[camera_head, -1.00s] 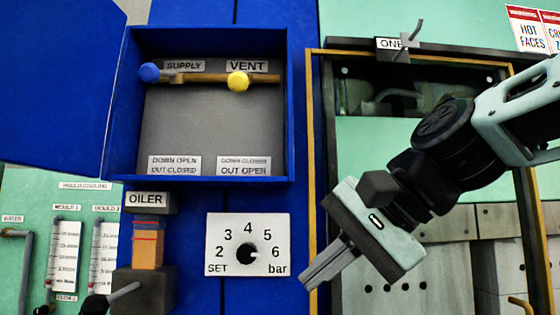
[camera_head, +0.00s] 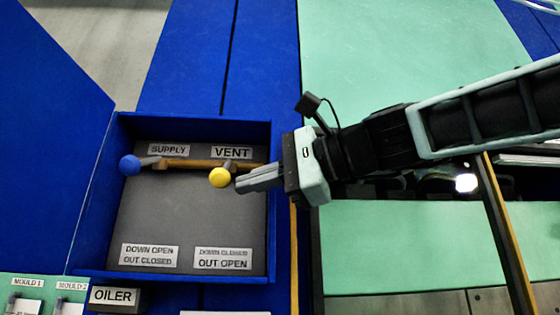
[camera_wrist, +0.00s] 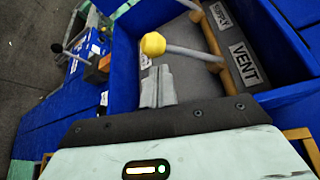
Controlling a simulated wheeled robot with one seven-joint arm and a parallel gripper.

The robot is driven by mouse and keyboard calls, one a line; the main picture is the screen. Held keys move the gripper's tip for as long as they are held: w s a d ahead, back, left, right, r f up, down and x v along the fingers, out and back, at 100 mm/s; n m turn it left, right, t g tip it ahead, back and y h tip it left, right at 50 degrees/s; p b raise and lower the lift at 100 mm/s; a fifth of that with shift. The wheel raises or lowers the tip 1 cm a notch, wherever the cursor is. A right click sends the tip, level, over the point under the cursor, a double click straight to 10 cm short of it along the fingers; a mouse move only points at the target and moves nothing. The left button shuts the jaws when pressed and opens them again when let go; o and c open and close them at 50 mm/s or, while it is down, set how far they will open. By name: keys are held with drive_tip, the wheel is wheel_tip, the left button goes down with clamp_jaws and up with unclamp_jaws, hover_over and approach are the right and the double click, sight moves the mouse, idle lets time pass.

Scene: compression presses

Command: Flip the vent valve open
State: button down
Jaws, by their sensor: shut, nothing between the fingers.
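The vent valve has a yellow ball knob (camera_head: 220,178) on a short grey lever, fixed to a brass pipe under the VENT label (camera_head: 231,153). In the head view the lever is foreshortened, so I cannot tell its exact angle. In the wrist view the yellow knob (camera_wrist: 153,44) and its grey rod (camera_wrist: 193,53) lie just beyond my fingertips. My gripper (camera_head: 240,184) is shut and empty, its fingers pointing left into the box beside the knob. The gripper also shows in the wrist view (camera_wrist: 157,85). I cannot tell whether it touches the knob.
The blue box (camera_head: 270,225) frames the valves, its door (camera_head: 50,110) open to the left. The supply valve's blue knob (camera_head: 130,165) is left of the vent. A plate (camera_head: 222,258) below reads DOWN CLOSED, OUT OPEN. The box's right wall runs close beneath my gripper.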

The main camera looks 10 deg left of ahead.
drive_tip(key=shift+p+x, duration=0.35)
drive_tip(key=shift+x, duration=0.9)
drive_tip(key=shift+s+d+r, duration=0.1)
drive_tip(key=shift+s+r, duration=0.4)
drive_tip(key=shift+r, duration=0.1)
